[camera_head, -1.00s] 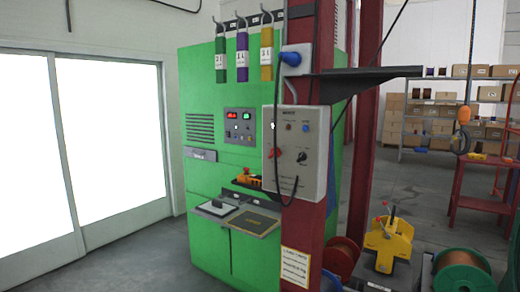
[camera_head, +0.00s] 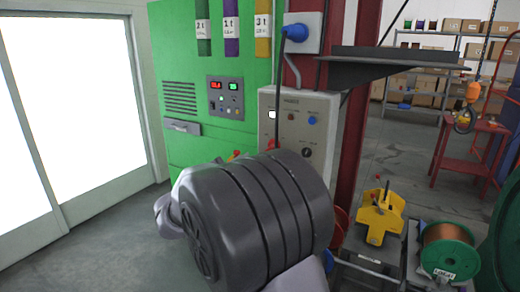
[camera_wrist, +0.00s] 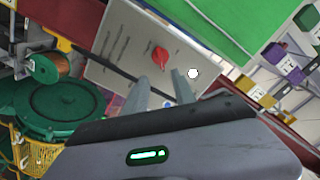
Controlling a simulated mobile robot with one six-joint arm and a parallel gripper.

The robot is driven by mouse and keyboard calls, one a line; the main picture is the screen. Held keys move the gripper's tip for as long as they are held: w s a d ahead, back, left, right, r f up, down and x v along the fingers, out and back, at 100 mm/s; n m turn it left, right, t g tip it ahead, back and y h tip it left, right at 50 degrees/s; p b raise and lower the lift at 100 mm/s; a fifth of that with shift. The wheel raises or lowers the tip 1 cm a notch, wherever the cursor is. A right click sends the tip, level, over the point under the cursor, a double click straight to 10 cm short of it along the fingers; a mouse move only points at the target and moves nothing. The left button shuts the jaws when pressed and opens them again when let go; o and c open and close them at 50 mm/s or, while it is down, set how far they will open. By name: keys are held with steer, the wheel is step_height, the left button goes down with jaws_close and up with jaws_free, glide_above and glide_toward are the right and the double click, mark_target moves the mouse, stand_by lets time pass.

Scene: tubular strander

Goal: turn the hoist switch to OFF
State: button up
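A grey control panel (camera_head: 337,133) is mounted on the red column. It carries a white lamp (camera_head: 272,114), a blue lamp (camera_head: 312,120), a red switch knob (camera_head: 272,144) and a black knob (camera_head: 307,152). The labels are too small to read, so I cannot tell which knob is the hoist switch. In the wrist view the red knob (camera_wrist: 160,56) shows on the panel (camera_wrist: 108,52), just beyond my gripper (camera_wrist: 160,78). The fingers are apart, with nothing seen between them. Contact with the panel is not visible. My arm hides the gripper in the head view.
A green cabinet (camera_head: 190,145) with lit displays stands left of the panel. A blue plug (camera_head: 295,32) with a hanging black cable is above it, beside a dark shelf (camera_head: 400,62). A yellow device (camera_head: 380,215) and a copper spool (camera_head: 450,250) stand to the right.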

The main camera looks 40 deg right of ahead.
mark_target(271, 148)
steer(key=x, duration=1.2)
steer(key=shift+w+d+b, duration=0.2)
steer(key=shift+d+b, duration=0.1)
steer(key=shift+b, duration=0.05)
jaws_close()
